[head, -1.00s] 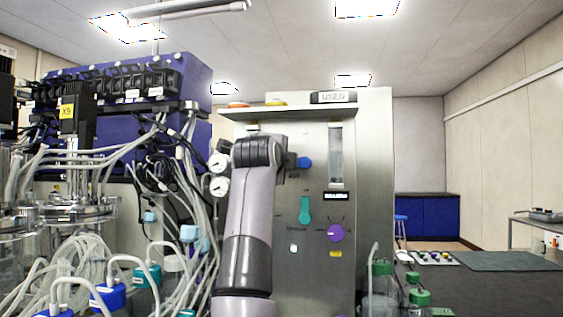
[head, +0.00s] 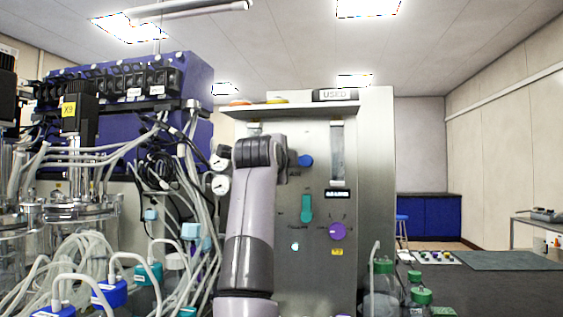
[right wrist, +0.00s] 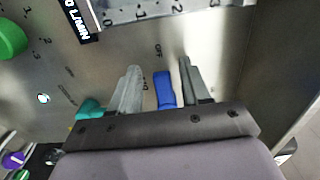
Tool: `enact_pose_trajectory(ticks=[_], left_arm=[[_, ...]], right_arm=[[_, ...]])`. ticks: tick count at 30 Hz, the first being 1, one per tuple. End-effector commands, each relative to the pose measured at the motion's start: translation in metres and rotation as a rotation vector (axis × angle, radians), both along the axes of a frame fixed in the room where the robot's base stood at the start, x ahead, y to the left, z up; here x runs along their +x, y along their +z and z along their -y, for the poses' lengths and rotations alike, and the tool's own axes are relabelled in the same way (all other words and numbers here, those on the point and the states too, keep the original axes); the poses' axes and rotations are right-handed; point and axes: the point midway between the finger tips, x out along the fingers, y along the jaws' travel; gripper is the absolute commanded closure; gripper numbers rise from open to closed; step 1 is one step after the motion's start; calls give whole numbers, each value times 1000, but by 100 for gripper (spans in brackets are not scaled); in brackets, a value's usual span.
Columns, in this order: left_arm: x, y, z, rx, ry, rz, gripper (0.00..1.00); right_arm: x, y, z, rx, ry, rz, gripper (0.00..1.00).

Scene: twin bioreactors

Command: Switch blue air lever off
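The blue air lever (head: 306,160) is on the upper part of the steel panel (head: 270,205) in the head view, just right of the end of my right arm. In the right wrist view the blue lever (right wrist: 164,90) lies between the two fingers of my right gripper (right wrist: 159,78). The gripper is open, with a gap on each side of the lever. An OFF mark shows on the panel beyond the lever. In the head view my right fingers are hidden behind the wrist. My left gripper is not in view.
A teal lever (head: 306,208) and a purple knob (head: 337,232) are lower on the panel. A flow tube (head: 337,155) is right of the blue lever. Tubing and vessels crowd the left. Green-capped bottles (head: 383,266) stand before the dark bench at right.

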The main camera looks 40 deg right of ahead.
Motion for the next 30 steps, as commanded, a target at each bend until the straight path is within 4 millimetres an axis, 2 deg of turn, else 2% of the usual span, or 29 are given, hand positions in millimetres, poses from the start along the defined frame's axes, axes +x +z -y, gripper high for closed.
enact_pose_trajectory(ticks=[7, 13, 18, 30], left_arm=[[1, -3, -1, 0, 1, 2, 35], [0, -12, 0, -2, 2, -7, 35], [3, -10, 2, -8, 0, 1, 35], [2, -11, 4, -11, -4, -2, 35]], right_arm=[[-4, -1, -6, 0, 1, 2, 53], [-24, -2, -31, 0, 3, 4, 53], [-39, -1, -49, 1, 2, 2, 53], [-45, 0, -56, 0, 0, 0, 53]])
